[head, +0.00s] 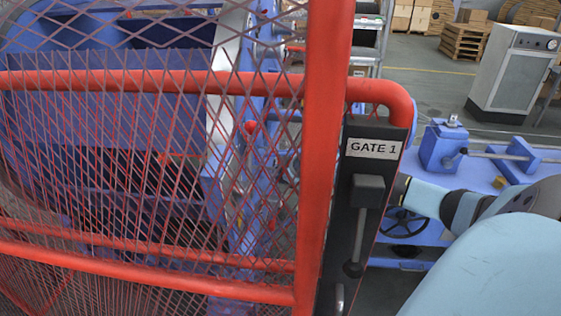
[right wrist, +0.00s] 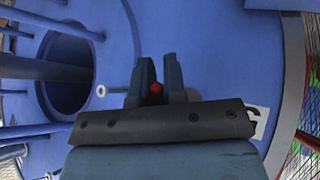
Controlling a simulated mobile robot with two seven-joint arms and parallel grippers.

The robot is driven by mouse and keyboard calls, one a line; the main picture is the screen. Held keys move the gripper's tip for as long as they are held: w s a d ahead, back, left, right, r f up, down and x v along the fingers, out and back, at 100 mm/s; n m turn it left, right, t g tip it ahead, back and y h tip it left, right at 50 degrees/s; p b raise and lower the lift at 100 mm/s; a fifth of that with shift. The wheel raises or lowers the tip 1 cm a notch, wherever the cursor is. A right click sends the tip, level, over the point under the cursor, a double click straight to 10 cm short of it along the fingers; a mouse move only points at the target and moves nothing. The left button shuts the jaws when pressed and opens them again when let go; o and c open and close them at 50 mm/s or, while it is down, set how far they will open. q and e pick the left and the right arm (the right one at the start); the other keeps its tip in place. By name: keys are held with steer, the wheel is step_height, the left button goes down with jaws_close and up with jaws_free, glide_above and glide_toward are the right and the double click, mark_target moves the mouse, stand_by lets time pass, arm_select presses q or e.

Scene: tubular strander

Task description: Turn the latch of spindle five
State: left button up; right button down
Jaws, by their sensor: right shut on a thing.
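In the right wrist view my right gripper (right wrist: 156,82) is shut on a small red knob (right wrist: 156,88), which shows between its two fingers. The knob lies in front of a blue plate (right wrist: 205,50) of the machine. I take it for the latch handle; the rest of it is hidden behind the fingers and gripper body. A white label (right wrist: 258,122) with a dark character is partly covered by the gripper, so I cannot read the spindle number surely. In the head view my right arm passes behind the gate post, and its gripper is not discernible. My left gripper is not in view.
A red mesh gate (head: 325,150) marked GATE 1 stands close in front, with a black latch plate (head: 366,190). A blue bench (head: 470,172) is behind my right arm. A grey cabinet (head: 512,75) stands farther back. A round opening (right wrist: 68,75) and blue bars lie left of the gripper.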

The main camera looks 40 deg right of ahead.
arm_select(q)
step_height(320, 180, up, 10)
steer(key=p, duration=0.9)
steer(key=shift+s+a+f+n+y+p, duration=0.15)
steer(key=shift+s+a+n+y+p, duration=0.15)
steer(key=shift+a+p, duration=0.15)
arm_select(e)
steer(key=g+h, duration=0.1)
steer(key=g, duration=0.1)
steer(key=s+r+n+g+h, duration=0.1)
steer(key=h, duration=0.1)
steer(key=d+g+h, duration=0.1)
steer(key=g, duration=0.1)
steer(key=shift+s+r+g, duration=0.15)
steer(key=shift+r+g, duration=0.15)
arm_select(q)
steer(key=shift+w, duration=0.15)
arm_select(e)
steer(key=c, duration=1.2)
jaws_free()
steer(key=shift+n, duration=0.3)
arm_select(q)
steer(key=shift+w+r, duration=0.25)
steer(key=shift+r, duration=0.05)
arm_select(e)
steer(key=shift+r, duration=0.1)
